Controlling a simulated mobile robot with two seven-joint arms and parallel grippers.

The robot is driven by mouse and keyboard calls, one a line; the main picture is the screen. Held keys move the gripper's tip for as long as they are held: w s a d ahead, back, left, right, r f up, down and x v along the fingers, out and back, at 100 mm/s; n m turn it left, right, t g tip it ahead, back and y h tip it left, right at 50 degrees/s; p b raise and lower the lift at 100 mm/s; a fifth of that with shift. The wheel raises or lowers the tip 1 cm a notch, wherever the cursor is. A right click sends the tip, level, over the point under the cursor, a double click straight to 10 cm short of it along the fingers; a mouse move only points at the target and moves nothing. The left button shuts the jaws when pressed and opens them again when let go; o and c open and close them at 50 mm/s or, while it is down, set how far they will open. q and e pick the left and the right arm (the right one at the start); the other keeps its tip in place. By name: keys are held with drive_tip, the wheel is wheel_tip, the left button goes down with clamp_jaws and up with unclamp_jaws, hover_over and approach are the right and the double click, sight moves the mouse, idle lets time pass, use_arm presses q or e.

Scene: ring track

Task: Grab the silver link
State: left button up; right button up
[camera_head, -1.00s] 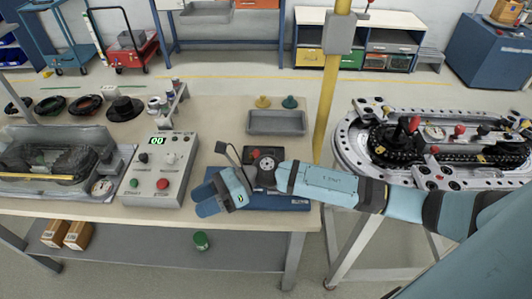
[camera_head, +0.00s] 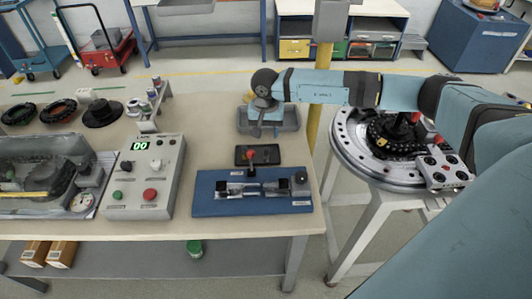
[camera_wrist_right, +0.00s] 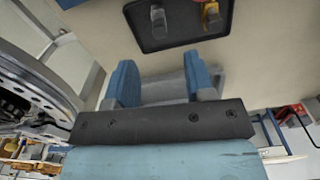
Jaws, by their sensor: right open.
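A silver-grey piece that looks like the silver link (camera_wrist_right: 158,20) lies on a black tray (camera_wrist_right: 180,38) at the top of the right wrist view. In the head view the right gripper (camera_head: 257,128) hangs near the grey tray. My left gripper is not in view.
The grey tray (camera_head: 291,118) is at the back. A control box (camera_head: 147,178) stands left, a yellow post (camera_head: 318,100) right. The round track (camera_head: 350,145) is on a separate stand.

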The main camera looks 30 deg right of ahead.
sight(266, 149)
wheel_tip(266, 149, down, 8)
drive_tip(key=shift+f+p, duration=0.25)
drive_tip(key=shift+p, duration=0.35)
clamp_jaws()
